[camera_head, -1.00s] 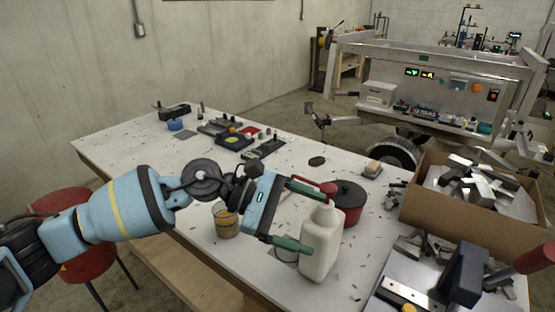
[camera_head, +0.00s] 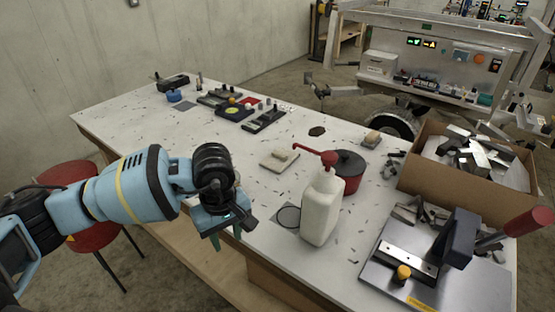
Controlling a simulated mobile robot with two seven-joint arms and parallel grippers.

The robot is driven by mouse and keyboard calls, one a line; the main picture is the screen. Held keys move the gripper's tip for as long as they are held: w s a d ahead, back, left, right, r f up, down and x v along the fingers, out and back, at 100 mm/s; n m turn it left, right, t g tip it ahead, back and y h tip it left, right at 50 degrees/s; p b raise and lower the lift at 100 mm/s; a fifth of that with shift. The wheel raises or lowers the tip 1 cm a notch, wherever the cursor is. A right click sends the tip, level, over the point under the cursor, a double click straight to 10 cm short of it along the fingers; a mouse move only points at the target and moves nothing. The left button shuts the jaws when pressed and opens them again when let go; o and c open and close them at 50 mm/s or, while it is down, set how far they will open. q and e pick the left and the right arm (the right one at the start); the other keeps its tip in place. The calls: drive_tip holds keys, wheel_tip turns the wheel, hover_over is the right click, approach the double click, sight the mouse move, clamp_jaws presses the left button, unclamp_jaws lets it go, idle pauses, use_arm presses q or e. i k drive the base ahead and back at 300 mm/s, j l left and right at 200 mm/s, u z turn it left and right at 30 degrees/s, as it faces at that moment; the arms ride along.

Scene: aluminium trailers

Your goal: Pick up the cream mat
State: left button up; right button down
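The cream mat (camera_head: 268,163) is a small pale square lying flat on the white table. A small pale yellowish block (camera_head: 283,154) sits on it. My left gripper (camera_head: 227,240) points down near the table's front edge, left of and nearer than the mat and apart from it. Its green fingers stand apart with nothing visible between them. My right gripper is not in view.
A white bottle with a red pump (camera_head: 321,210) and a dark red pot (camera_head: 349,172) stand right of the mat. A grey mat with a ring (camera_head: 280,212) lies in front. A cardboard box (camera_head: 455,190) of metal pieces stands right. Table left of the mat is mostly clear.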

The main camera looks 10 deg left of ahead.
sight(276, 162)
drive_tip(key=j+u, duration=0.2)
drive_tip(key=j, duration=0.2)
drive_tip(key=i+j+u, duration=0.2)
drive_tip(key=j, duration=0.15)
drive_tip(key=i+j+u, duration=0.15)
drive_tip(key=u, duration=0.25)
drive_tip(key=i+j+u, duration=0.2)
drive_tip(key=u, duration=0.2)
drive_tip(key=i+j+u, duration=0.1)
drive_tip(key=u, duration=0.3)
drive_tip(key=i, duration=0.5)
drive_tip(key=i+z, duration=0.1)
drive_tip(key=z, duration=0.35)
drive_tip(key=i+j+z, duration=0.1)
drive_tip(key=z, duration=0.35)
drive_tip(key=i+j+z, duration=0.1)
drive_tip(key=z, duration=0.35)
drive_tip(key=i+z, duration=0.1)
drive_tip(key=z, duration=0.4)
drive_tip(key=j+z, duration=0.15)
drive_tip(key=z, duration=0.3)
drive_tip(key=i+j+z, duration=0.15)
drive_tip(key=z, duration=0.35)
drive_tip(key=i+j+z, duration=0.15)
drive_tip(key=z, duration=0.25)
drive_tip(key=i+j+z, duration=0.1)
drive_tip(key=z, duration=0.3)
drive_tip(key=j+z, duration=0.35)
drive_tip(key=i+l, duration=0.05)
